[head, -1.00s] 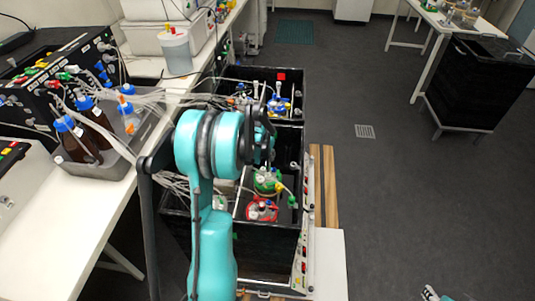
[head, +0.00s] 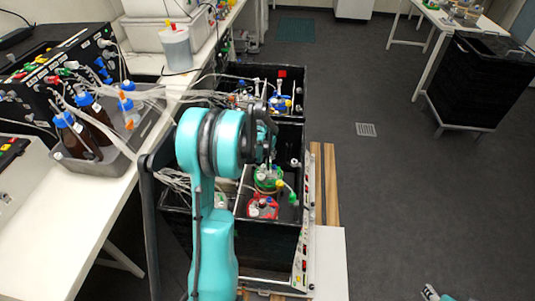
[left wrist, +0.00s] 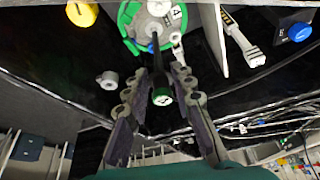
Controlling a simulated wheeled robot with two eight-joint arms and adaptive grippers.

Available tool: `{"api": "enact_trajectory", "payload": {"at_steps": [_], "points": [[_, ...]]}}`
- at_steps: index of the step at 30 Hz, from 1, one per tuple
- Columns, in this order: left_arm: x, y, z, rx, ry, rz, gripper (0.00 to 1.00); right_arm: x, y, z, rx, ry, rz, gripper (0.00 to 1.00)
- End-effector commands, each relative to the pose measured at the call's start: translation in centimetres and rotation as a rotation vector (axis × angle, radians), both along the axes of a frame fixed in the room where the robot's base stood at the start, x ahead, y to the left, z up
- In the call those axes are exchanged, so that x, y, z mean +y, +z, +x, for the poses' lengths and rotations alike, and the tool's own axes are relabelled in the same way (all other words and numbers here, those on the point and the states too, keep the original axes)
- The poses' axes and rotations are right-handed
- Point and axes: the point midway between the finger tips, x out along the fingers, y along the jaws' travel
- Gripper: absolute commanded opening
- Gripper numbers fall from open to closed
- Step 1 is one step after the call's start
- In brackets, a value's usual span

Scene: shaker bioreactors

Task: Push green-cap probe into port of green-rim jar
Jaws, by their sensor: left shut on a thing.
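The green-rim jar (head: 270,186) sits in the black shaker box, behind a red-rim jar (head: 262,209). In the left wrist view the green-rim jar (left wrist: 131,46) is at the top, partly cut off by the frame. My left gripper (left wrist: 160,80) is shut on the green-cap probe, whose cap (left wrist: 162,97) shows between the fingers. The probe's dark shaft points up toward the jar's lid; whether its tip is in a port I cannot tell. In the head view my left gripper (head: 266,155) is just above the green-rim jar. Part of my right gripper (head: 431,293) shows at the bottom edge.
Tubes run over the box's left side. A yellow cap (left wrist: 82,12) and a blue cap (left wrist: 299,32) flank the jar in the left wrist view. Further glassware stands in the back box (head: 283,100). A bench with brown bottles (head: 82,140) is at left.

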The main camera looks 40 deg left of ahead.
Motion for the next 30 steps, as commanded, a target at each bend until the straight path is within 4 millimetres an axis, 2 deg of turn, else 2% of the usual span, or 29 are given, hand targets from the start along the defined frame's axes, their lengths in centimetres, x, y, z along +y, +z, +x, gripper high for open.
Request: {"api": "enact_trajectory", "payload": {"at_steps": [30], "points": [[-0.03, -0.83, 0.03, 0.0, 0.0, 0.0, 0.02, 0.0, -0.88, 0.0, 0.0, 0.0, 0.0, 0.4]]}}
